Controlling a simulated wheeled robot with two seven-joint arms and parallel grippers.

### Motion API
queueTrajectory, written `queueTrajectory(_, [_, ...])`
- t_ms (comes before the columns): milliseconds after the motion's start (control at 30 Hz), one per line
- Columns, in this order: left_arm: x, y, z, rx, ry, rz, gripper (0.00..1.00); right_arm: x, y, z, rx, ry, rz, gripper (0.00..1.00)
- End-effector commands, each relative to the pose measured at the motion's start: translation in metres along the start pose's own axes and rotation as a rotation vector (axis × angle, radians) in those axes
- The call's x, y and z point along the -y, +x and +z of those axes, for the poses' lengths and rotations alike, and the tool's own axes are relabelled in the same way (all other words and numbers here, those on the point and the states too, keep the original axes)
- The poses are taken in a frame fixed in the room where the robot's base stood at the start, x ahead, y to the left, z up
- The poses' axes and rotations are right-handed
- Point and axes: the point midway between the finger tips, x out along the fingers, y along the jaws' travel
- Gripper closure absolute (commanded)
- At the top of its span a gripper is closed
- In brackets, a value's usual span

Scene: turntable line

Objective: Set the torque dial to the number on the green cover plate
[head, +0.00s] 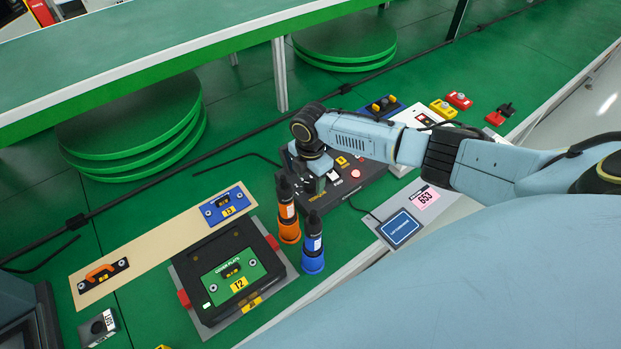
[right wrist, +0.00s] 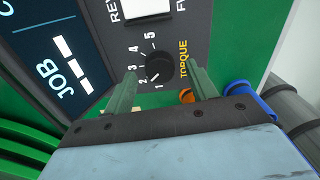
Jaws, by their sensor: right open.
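The green cover plate (head: 234,275) lies in a dark fixture at the lower left, with a yellow label that seems to read T2. The black torque dial (right wrist: 160,68) sits on the dark control box (head: 368,188), beside the numbers 1 to 5. A small pale mark on the dial's lower-left edge lies near 1 and 2; I cannot tell which exactly. My right gripper (right wrist: 161,72) is open, its two fingers on either side of the dial; contact is not clear. It also shows over the box in the head view (head: 318,172), where the dial is hidden. My left gripper is out of view.
An orange-based driver (head: 288,212) and a blue-based driver (head: 313,245) stand upright close to the gripper. A blue plate (head: 222,205) and a black plate with an orange handle (head: 103,275) lie on a beige strip (head: 160,243). Round green turntables stand behind.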

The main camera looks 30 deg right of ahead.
Motion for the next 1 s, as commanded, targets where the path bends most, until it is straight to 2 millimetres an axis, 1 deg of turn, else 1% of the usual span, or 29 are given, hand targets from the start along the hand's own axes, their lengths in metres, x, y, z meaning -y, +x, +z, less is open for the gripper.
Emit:
queueTrajectory(33, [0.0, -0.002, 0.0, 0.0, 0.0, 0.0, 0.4, -0.001, -0.01, 0.001, 0.001, 0.0, 0.003, 0.43])
queueTrajectory(167, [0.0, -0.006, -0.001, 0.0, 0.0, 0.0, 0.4, -0.001, -0.038, 0.002, 0.002, -0.001, 0.004, 0.43])
queueTrajectory(300, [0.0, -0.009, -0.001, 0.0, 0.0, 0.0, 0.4, -0.001, -0.071, 0.001, 0.002, 0.0, 0.005, 0.43])
queueTrajectory(500, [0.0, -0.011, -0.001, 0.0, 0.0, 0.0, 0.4, -0.001, -0.107, 0.001, 0.002, 0.0, 0.003, 0.43])
queueTrajectory(600, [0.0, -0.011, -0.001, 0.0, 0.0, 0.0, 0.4, -0.001, -0.117, 0.001, 0.002, 0.001, 0.002, 0.43])
queueTrajectory(700, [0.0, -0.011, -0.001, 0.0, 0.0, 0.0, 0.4, 0.0, -0.122, 0.001, 0.002, 0.002, 0.001, 0.43])
queueTrajectory(1000, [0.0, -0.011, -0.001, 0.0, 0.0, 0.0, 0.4, 0.0, -0.124, 0.001, 0.002, 0.002, 0.0, 0.43])
